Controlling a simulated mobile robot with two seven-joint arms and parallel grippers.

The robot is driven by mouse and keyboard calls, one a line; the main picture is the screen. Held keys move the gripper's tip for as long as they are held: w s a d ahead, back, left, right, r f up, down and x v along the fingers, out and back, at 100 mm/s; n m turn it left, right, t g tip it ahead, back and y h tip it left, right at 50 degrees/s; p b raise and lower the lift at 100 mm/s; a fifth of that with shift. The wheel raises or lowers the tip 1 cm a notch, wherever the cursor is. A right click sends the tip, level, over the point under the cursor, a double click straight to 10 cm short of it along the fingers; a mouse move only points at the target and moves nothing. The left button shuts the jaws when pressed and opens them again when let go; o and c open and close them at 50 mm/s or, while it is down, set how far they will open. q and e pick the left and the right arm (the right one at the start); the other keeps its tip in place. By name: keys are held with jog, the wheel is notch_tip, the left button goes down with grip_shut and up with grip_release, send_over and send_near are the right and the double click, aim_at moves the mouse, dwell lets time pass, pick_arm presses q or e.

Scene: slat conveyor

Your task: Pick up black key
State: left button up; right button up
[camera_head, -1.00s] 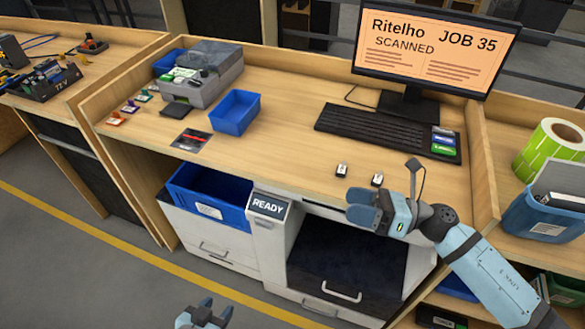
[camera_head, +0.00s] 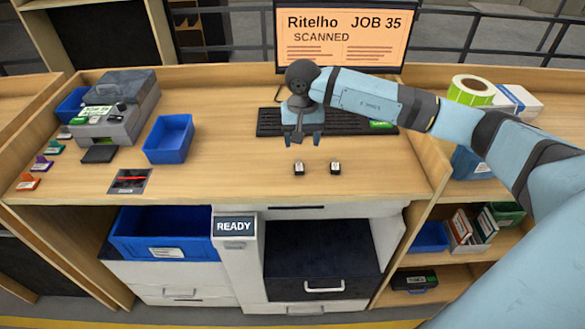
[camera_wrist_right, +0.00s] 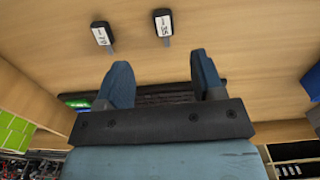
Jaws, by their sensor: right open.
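Two small black keys with white labels lie side by side on the desk, the left one (camera_head: 299,168) and the right one (camera_head: 335,168). In the right wrist view, one key (camera_wrist_right: 163,25) lies beyond the space between my fingers and the other (camera_wrist_right: 102,34) lies farther left. The label print is too small to read surely. My right gripper (camera_head: 303,142) is open and empty above the desk, on the keyboard side of the keys, roughly in line with the left one. Its two separated fingers also show in the right wrist view (camera_wrist_right: 161,75). My left gripper is out of view.
A black keyboard (camera_head: 268,122) lies behind my right gripper, below the monitor (camera_head: 345,35). A blue bin (camera_head: 168,139) and a grey machine (camera_head: 110,112) stand to the left. The desk around the keys is clear. An open blue drawer (camera_head: 125,235) is below.

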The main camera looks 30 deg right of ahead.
send_over(299, 168)
jog(key=f, duration=0.5)
jog(key=shift+s+p, duration=0.3)
jog(key=shift+w+f+p, duration=0.15)
jog(key=shift+f+p, duration=0.3)
jog(key=shift+f, duration=0.85)
jog(key=shift+w+f+p, duration=0.1)
jog(key=shift+f+p, duration=0.3)
jog(key=shift+f, duration=0.9)
jog(key=c, duration=1)
notch_tip(299, 168, up, 20)
jog(key=b, duration=0.3)
